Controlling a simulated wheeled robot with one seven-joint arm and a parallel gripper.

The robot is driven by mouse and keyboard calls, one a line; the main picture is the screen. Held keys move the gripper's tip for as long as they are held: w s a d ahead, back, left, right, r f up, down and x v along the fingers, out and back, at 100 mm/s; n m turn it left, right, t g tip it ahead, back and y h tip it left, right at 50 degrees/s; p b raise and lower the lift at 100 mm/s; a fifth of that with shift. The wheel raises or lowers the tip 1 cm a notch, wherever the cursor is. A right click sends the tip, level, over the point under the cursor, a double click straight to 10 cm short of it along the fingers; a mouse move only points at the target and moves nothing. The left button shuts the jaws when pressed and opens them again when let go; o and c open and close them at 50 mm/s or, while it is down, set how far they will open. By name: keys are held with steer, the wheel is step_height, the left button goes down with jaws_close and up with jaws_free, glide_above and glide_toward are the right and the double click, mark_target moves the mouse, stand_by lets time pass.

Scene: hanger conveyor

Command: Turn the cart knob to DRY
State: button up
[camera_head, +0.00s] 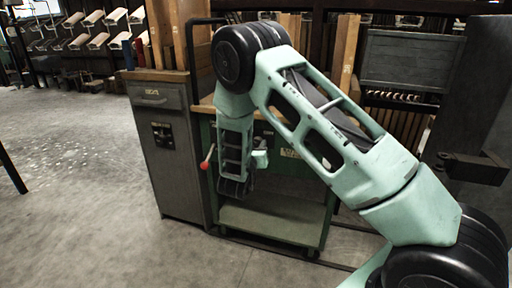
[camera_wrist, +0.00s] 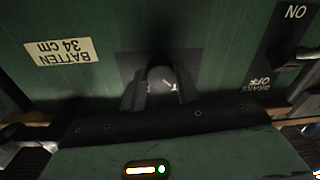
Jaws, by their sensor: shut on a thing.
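The knob (camera_wrist: 160,76) is a dark round piece on a dark plate (camera_wrist: 188,66) on the cart's green face. It carries a white mark pointing toward the lower right of the wrist view. My gripper (camera_wrist: 160,88) is shut on the knob, one finger on each side. No DRY lettering is readable around it. The green cart (camera_head: 270,222) stands in front of my arm in the head view, where my arm hides the knob.
A label reading BATTEN 34 cm (camera_wrist: 62,52) shows upside down left of the knob. A brake lever (camera_wrist: 305,54) with ON and OFF lettering is at the right. A red-tipped handle (camera_head: 206,165) projects from the cart's left. A grey cabinet (camera_head: 165,155) stands left; open floor lies beyond.

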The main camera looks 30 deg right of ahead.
steer(key=shift+f+m, duration=0.1)
steer(key=shift+m, duration=0.2)
steer(key=m+b, duration=0.1)
steer(key=m, duration=0.2)
steer(key=shift+f, duration=0.1)
steer(key=m+b, duration=0.3)
steer(key=m, duration=0.2)
steer(key=shift+a+f, duration=0.1)
steer(key=m+b, duration=0.4)
steer(key=m, duration=0.1)
steer(key=shift+m+h, duration=0.4)
steer(key=shift+w+m+b, duration=0.1)
steer(key=shift+m+b, duration=1.4)
steer(key=shift+m, duration=0.5)
steer(key=shift+a, duration=0.1)
steer(key=o, duration=1)
steer(key=shift+r, duration=0.2)
steer(key=shift+c, duration=0.2)
